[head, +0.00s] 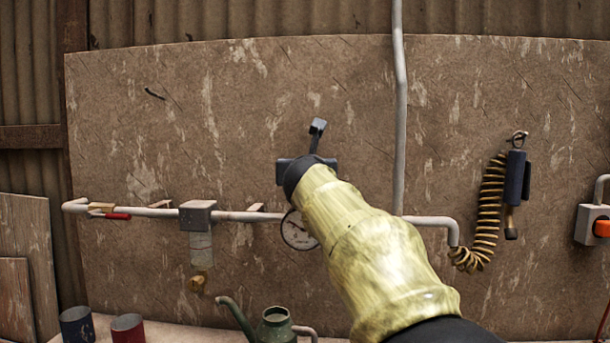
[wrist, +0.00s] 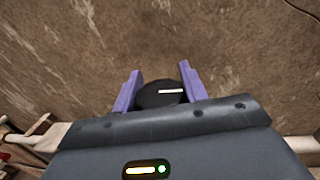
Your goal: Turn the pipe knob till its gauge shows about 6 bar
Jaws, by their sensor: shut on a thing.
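The pipe knob (wrist: 158,96) is a black round knob with a white pointer line, seen in the wrist view. The line lies nearly level and points to the right. My gripper (wrist: 160,82) has its two purple fingers on either side of the knob and is shut on it. In the head view my arm in its yellowish sleeve hides the knob. The round white gauge (head: 295,230) sits below my wrist in the head view, its right side covered by the sleeve. Its reading is too small to tell.
A grey pipe (head: 241,216) runs along the worn board, with a filter unit (head: 198,214) and a red-handled valve (head: 117,216) at left. A coiled hose (head: 489,205) hangs at right. A green watering can (head: 277,325) and two cups stand below.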

